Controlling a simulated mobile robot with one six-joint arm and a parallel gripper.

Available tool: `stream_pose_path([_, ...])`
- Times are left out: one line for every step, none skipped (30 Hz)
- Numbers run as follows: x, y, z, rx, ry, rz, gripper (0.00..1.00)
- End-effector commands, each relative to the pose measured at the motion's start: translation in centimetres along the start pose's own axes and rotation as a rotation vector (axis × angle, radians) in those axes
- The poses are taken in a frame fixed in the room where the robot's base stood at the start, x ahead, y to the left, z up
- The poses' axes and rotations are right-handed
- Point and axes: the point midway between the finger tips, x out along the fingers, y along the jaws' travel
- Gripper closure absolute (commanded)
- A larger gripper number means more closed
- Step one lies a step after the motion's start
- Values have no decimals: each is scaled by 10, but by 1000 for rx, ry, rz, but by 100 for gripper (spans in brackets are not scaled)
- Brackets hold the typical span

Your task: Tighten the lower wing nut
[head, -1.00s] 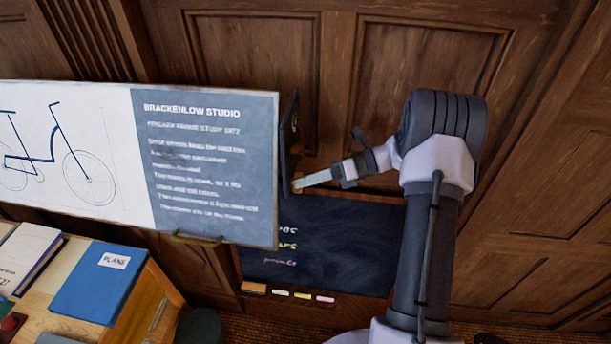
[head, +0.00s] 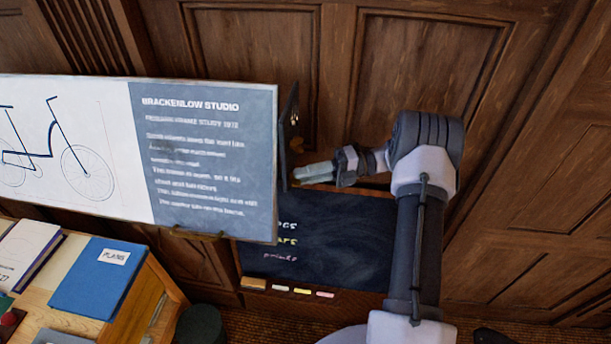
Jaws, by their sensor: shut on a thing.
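My gripper (head: 299,176) reaches in from the right to the side edge of the tilted drawing board (head: 208,105). Its pale fingers are shut at the low part of the dark side bracket (head: 288,125). The lower wing nut is hidden behind and between the fingertips, and they appear shut on it.
A blackboard (head: 330,240) with chalk sticks on its ledge stands below the gripper. A desk with a blue folder (head: 98,278) and books is at lower left. Wood panelling (head: 430,70) closes the back. The right side is free.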

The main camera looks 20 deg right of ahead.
Motion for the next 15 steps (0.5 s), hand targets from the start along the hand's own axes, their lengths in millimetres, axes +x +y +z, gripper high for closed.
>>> stream_pose_path([0,-1,0,11,1,4,100])
stream_pose_path([0,-1,0,17,1,7,100])
stream_pose_path([0,0,0,23,1,9,100])
stream_pose_path([0,0,0,27,1,11,100])
stream_pose_path([0,0,0,30,1,12,100])
stream_pose_path([0,0,0,33,1,13,100])
stream_pose_path([0,0,0,34,1,14,100])
stream_pose_path([0,0,0,36,1,14,100])
stream_pose_path([0,0,0,37,1,15,100])
stream_pose_path([0,0,0,38,1,15,100])
stream_pose_path([0,0,0,38,1,15,100])
stream_pose_path([0,0,0,38,1,15,100])
stream_pose_path([0,0,0,38,1,15,100])
stream_pose_path([0,0,0,38,1,15,100])
stream_pose_path([0,0,0,38,1,15,100])
